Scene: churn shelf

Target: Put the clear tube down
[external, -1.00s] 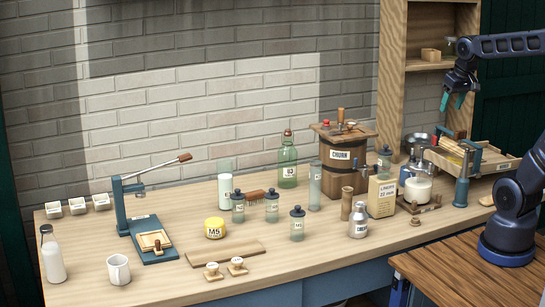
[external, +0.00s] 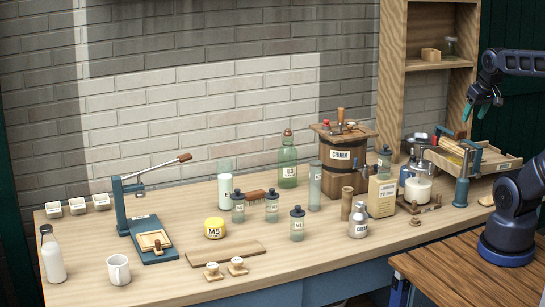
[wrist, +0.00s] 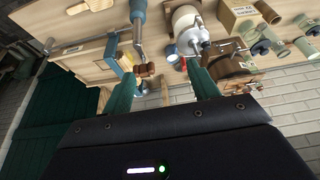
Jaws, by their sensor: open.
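A clear tube (external: 315,186) stands upright on the bench, just left of the wooden churn. A second clear cylinder (external: 225,184), partly white inside or labelled, stands farther left, so I cannot tell for certain which one is the task's tube. My gripper (external: 475,108) is open, with nothing between its teal fingers. It hangs in the air at the right, in front of the shelf unit's side and above the wooden press, well away from both cylinders. The open fingers also show in the wrist view (wrist: 160,74).
The wooden churn (external: 343,160) stands at the back of the bench. Stoppered jars (external: 297,228), a green bottle (external: 288,165) and a carton (external: 381,197) crowd the middle. The shelf (external: 432,64) holds a small wooden box (external: 430,55) and a glass jar (external: 451,48).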

